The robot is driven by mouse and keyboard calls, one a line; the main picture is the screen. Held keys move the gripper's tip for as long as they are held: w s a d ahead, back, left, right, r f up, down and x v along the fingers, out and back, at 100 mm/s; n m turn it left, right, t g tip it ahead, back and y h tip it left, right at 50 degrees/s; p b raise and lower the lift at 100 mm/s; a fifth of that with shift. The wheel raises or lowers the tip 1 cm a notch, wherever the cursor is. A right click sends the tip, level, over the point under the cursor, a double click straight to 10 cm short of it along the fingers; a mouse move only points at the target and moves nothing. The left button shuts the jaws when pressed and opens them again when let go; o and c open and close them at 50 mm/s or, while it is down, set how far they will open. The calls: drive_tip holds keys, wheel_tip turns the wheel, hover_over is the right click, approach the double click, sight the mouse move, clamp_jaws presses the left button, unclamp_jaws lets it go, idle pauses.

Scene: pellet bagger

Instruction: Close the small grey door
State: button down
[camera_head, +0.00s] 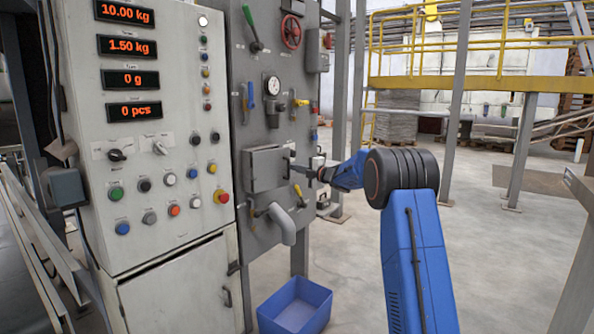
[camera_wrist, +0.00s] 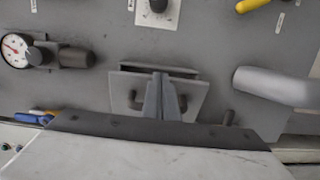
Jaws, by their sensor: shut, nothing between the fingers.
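The small grey door (camera_head: 266,169) is on a shallow box on the grey upright panel, below the pressure gauge. In the wrist view the door (camera_wrist: 198,92) lies straight ahead, with a dark strip along its upper edge in the picture. I cannot tell whether it is fully flush with its frame. My gripper (camera_head: 293,167) is at the door's right side in the head view. In the wrist view its fingers (camera_wrist: 160,95) are together, in front of the door's middle, and hide part of it. I cannot tell if they touch it.
A grey spout (camera_head: 284,222) sticks out below the door, and the gauge (camera_head: 271,85) sits above it. A white control cabinet (camera_head: 150,190) stands to the left. A blue bin (camera_head: 296,306) is on the floor below. Open floor lies to the right.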

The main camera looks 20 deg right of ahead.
drive_tip(key=shift+w+a, duration=0.15)
drive_tip(key=shift+w, duration=0.6)
drive_tip(key=shift+w+a, duration=0.15)
drive_tip(key=shift+w, duration=0.35)
idle(0.6)
